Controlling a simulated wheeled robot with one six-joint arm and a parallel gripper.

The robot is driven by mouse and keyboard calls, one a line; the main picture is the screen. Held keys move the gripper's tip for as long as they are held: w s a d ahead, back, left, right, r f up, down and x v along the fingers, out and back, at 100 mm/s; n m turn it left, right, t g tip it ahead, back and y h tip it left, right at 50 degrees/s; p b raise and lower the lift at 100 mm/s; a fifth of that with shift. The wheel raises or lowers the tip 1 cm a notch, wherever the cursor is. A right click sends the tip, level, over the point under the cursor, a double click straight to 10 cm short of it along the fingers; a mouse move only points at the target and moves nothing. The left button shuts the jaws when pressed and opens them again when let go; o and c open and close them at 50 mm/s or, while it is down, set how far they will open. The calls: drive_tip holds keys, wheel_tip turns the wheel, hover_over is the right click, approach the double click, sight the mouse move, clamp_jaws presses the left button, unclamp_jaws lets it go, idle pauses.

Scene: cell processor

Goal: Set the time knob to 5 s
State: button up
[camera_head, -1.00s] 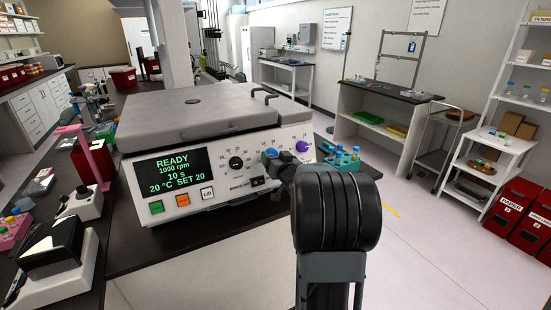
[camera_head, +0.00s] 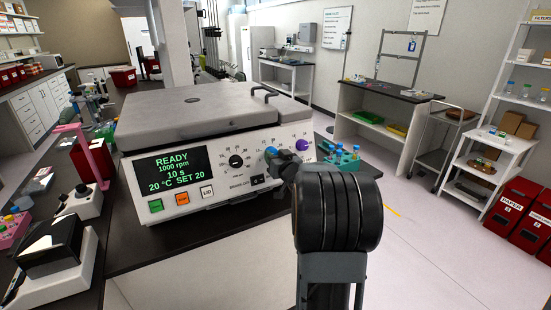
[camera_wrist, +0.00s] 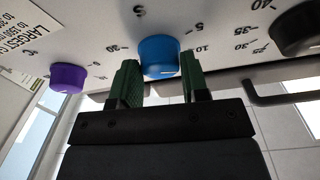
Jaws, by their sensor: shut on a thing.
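The cell processor (camera_head: 215,150) stands on a dark bench. Its display (camera_head: 172,170) reads READY, 1000 rpm, 10 s, 20 °C SET 20. The blue knob (camera_head: 271,153) is on its front, between a black knob (camera_head: 236,161) and a purple knob (camera_head: 302,145). In the wrist view, my gripper (camera_wrist: 163,83) has its green fingers on either side of the blue knob (camera_wrist: 160,54) and is shut on it. A white mark shows near the knob's lower edge there; numbers including 5 and 10 surround it. In the head view my arm partly hides the gripper.
Green, orange and LID buttons (camera_head: 182,198) sit below the display. A teal tube rack (camera_head: 345,158) stands right of the processor. A pink stand (camera_head: 95,160) and a small white device (camera_head: 52,270) are at the left. The floor to the right is open.

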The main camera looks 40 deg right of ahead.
drive_tip(key=shift+d+n+y+b, duration=0.15)
drive_tip(key=shift+n+y+b, duration=0.55)
drive_tip(key=shift+n, duration=1.75)
drive_tip(key=shift+d+n+y+b, duration=0.1)
drive_tip(key=shift+n+y, duration=1.1)
drive_tip(key=shift+n, duration=1.25)
drive_tip(key=o, duration=0.9)
drive_tip(key=shift+s, duration=0.1)
drive_tip(key=s, duration=0.9)
drive_tip(key=s+b, duration=0.1)
drive_tip(key=s, duration=0.3)
drive_tip(key=shift+s+d+r, duration=0.35)
drive_tip(key=shift+r, duration=0.05)
